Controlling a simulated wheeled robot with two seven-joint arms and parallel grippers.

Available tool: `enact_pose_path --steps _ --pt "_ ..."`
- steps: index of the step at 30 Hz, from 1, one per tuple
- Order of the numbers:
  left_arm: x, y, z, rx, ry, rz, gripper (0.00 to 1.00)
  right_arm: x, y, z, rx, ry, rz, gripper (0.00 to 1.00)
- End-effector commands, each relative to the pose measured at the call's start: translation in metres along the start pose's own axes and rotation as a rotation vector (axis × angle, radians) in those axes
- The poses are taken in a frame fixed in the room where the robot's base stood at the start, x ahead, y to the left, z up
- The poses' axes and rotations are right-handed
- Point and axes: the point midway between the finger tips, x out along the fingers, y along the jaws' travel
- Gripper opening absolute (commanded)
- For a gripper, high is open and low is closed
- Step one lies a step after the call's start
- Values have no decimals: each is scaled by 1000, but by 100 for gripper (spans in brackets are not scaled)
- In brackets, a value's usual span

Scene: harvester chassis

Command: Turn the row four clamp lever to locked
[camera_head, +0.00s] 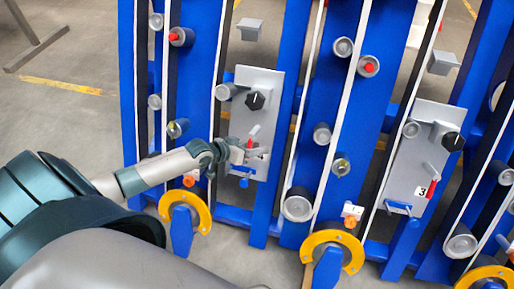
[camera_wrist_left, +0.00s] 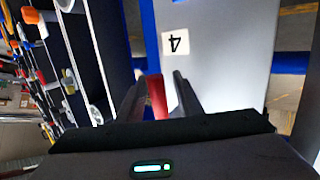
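The row four clamp panel is a grey plate (camera_head: 262,82) on the blue frame in the head view. It carries a black knob and a red-tipped lever (camera_head: 253,132). My left gripper (camera_head: 252,153) is at this plate, just below the red tip. In the left wrist view the plate bears a label "4" (camera_wrist_left: 176,42). There a red lever part (camera_wrist_left: 157,97) shows between the two fingers of my left gripper (camera_wrist_left: 160,88). The fingers stand apart, with a gap beside the red part; contact cannot be told. My right gripper is not in view.
A similar grey plate (camera_head: 415,150) labelled "3" stands to the right, with its own knob and red-marked lever. Blue uprights, belts and rollers surround both plates. Yellow rings (camera_head: 332,250) stand low in front. Open floor (camera_head: 70,110) lies at left.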

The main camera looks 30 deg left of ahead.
Motion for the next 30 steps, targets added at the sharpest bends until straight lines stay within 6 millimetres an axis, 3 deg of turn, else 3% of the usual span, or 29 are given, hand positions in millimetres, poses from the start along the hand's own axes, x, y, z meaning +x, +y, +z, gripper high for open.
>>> enact_pose_path --steps 10,16,30 --pt "-1 0 -1 -2 2 1 33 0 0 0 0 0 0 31" --pt "-12 0 0 -2 1 1 33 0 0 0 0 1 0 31" --pt "-79 0 0 0 -2 0 33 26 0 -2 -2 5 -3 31"
